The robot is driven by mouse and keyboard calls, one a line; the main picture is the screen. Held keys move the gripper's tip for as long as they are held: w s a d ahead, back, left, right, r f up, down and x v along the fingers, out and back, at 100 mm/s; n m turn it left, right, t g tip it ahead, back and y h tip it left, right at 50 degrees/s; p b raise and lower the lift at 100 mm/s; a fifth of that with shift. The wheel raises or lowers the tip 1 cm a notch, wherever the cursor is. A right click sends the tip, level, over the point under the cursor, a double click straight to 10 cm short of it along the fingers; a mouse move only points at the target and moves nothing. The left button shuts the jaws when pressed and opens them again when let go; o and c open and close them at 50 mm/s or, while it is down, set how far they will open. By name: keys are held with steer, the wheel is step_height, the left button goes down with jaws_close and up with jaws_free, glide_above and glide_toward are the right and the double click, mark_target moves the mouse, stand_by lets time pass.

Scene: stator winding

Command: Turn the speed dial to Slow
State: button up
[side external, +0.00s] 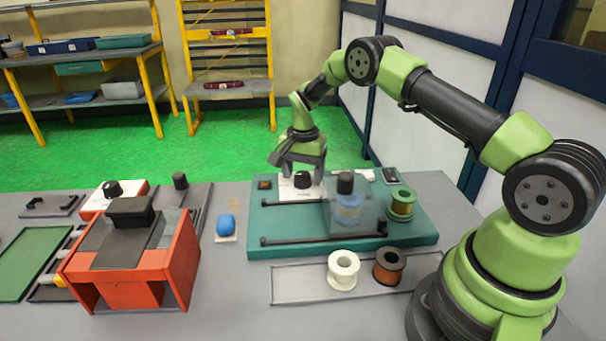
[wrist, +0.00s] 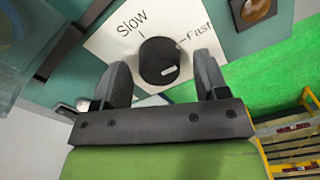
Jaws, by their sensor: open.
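The speed dial (wrist: 160,62) is a round black knob on a white plate (wrist: 105,42), marked "Slow" at upper left and "Fast" at right in the wrist view. A short white mark on the knob sits at its lower right, away from the Slow tick. In the side view the dial (side external: 303,180) is at the back left of the teal base. My gripper (wrist: 162,60) is open and empty, with one finger on each side of the dial and visible gaps to it. In the side view my gripper (side external: 298,165) points down just above the dial.
White (side external: 343,270) and copper-brown (side external: 389,267) spools stand in front. A red-orange fixture (side external: 180,262) is at left.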

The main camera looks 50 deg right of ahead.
steer(key=shift+f, duration=0.35)
steer(key=c, duration=0.9)
